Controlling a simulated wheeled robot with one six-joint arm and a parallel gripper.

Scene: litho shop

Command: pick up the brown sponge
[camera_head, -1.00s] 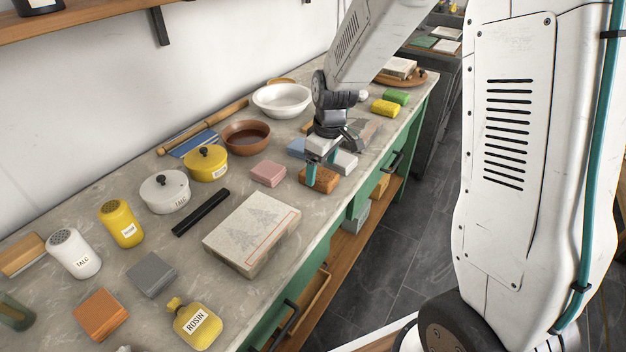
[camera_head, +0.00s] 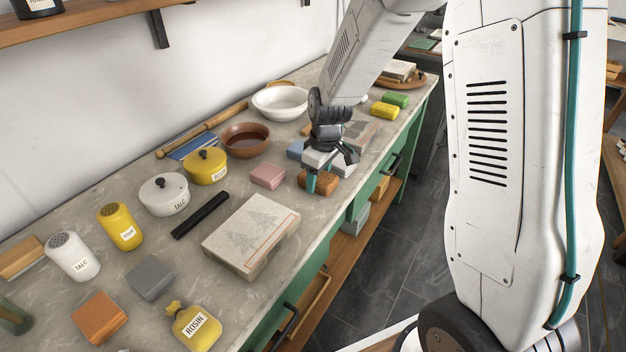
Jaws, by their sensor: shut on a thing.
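The brown sponge (camera_head: 325,181) is a small orange-brown block at the front edge of the counter, right of the pink block. My gripper (camera_head: 317,182) points down over it and is shut on it. One teal finger shows against the sponge's near left side; the other finger is mostly hidden. I cannot tell whether the sponge still touches the counter.
A pink block (camera_head: 267,175) and a litho stone (camera_head: 251,235) lie to the left. A blue block (camera_head: 296,149) and a grey block (camera_head: 344,164) are close behind the gripper. A brown bowl (camera_head: 245,140) stands farther back. An orange block (camera_head: 98,317) lies at the lower left.

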